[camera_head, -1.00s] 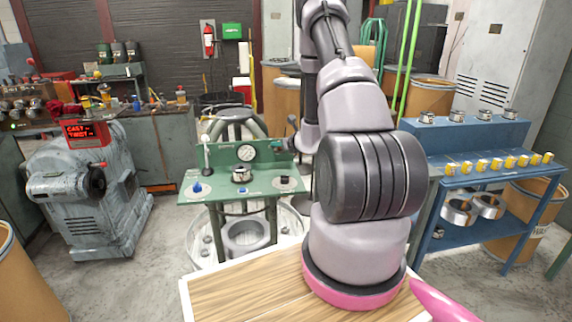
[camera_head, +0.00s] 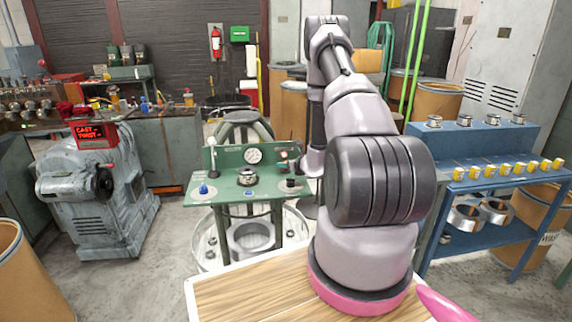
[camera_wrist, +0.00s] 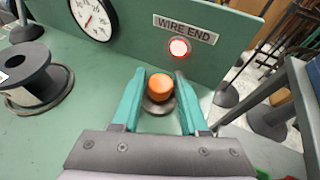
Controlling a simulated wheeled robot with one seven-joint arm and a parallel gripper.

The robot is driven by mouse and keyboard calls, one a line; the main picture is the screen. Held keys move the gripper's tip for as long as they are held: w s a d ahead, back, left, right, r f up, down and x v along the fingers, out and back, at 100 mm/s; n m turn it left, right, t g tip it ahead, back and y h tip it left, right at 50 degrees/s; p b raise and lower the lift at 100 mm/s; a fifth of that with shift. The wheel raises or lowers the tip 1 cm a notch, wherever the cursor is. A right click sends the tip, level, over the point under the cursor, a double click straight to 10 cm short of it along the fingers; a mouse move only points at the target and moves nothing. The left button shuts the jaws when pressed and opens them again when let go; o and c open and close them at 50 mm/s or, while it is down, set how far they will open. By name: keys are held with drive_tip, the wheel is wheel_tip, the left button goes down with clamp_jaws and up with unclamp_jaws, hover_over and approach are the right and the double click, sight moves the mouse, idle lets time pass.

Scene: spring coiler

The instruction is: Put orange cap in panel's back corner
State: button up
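The orange cap (camera_wrist: 159,84) shows in the wrist view between the two teal fingers of my gripper (camera_wrist: 160,82). The fingers look closed against its sides, though they are slightly blurred. A dark round piece (camera_wrist: 158,107) shows just under the cap; I cannot tell whether it is part of it. The cap is over the green panel (camera_wrist: 90,125), near the upright back board and below the lit lamp (camera_wrist: 179,47) marked WIRE END. In the head view the panel (camera_head: 224,196) stands ahead, and my arm hides most of the gripper and cap.
A dark spool (camera_wrist: 35,75) stands at the left of the wrist view, near a round gauge (camera_wrist: 93,15). A blue knob (camera_head: 203,188) is at the panel's left. A blue bench (camera_head: 470,195) with yellow pieces stands at the right, and a grey machine (camera_head: 95,195) at the left.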

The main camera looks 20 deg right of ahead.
drive_tip(key=shift+o, duration=0.5)
